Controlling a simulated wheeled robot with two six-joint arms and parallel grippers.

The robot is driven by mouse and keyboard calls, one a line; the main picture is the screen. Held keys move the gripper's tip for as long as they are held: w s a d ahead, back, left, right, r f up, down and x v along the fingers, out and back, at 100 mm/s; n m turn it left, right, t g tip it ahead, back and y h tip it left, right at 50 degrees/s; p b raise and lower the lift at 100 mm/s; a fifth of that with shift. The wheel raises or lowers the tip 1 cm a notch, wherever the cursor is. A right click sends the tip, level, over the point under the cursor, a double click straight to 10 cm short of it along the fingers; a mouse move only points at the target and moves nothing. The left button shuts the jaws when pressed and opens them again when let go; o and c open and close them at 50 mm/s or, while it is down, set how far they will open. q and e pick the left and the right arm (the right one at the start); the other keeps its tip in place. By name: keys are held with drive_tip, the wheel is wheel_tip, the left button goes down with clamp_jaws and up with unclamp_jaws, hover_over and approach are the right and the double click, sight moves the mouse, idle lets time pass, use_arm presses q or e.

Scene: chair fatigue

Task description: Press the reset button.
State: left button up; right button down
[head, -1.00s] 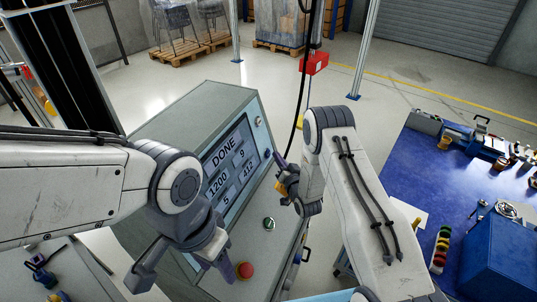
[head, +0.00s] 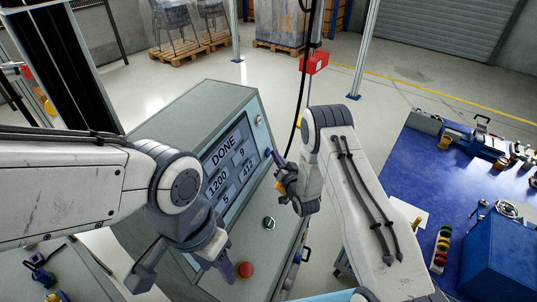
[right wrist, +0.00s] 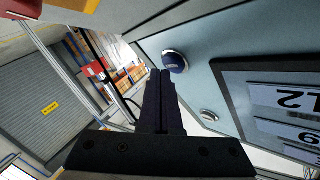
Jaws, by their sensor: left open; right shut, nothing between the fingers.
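A grey console (head: 185,112) carries a lit screen (head: 231,160) reading DONE. A round blue button with a pale label sits on its panel beside the screen, seen in the right wrist view (right wrist: 175,62). In the head view the button is small and largely lost behind the fingertips of my right gripper (head: 270,153). That gripper is shut and empty, its fingers pointing at the panel close to the button, also in the right wrist view (right wrist: 160,74). I cannot tell whether they touch it. My left gripper (head: 183,274) is open and empty over the console's lower front.
A silver round fitting (right wrist: 208,115) is on the panel near the blue button. A green button (head: 268,223) and a red mushroom button (head: 245,270) are on the lower ledge. A blue workbench (head: 430,170) with tools stands at right. A black cable hangs behind my right gripper.

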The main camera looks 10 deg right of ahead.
drive_tip(key=shift+w+a+f+b, duration=0.15)
drive_tip(key=shift+w+a+b, duration=0.15)
drive_tip(key=shift+a, duration=0.1)
idle(0.7)
idle(0.3)
drive_tip(key=shift+s+d+r, duration=0.2)
drive_tip(key=shift+s+d, duration=0.25)
drive_tip(key=shift+d, duration=0.15)
drive_tip(key=shift+d, duration=0.1)
drive_tip(key=shift+s+d+r+p, duration=0.25)
drive_tip(key=shift+s+d, duration=0.2)
drive_tip(key=shift+d, duration=0.2)
drive_tip(key=shift+s+d+r+p, duration=0.2)
drive_tip(key=shift+s+d, duration=0.25)
drive_tip(key=shift+d, duration=0.2)
drive_tip(key=shift+s+d+r+p, duration=0.15)
drive_tip(key=shift+s+d+p, duration=0.1)
drive_tip(key=shift+s+d, duration=0.3)
drive_tip(key=shift+w+d, duration=0.1)
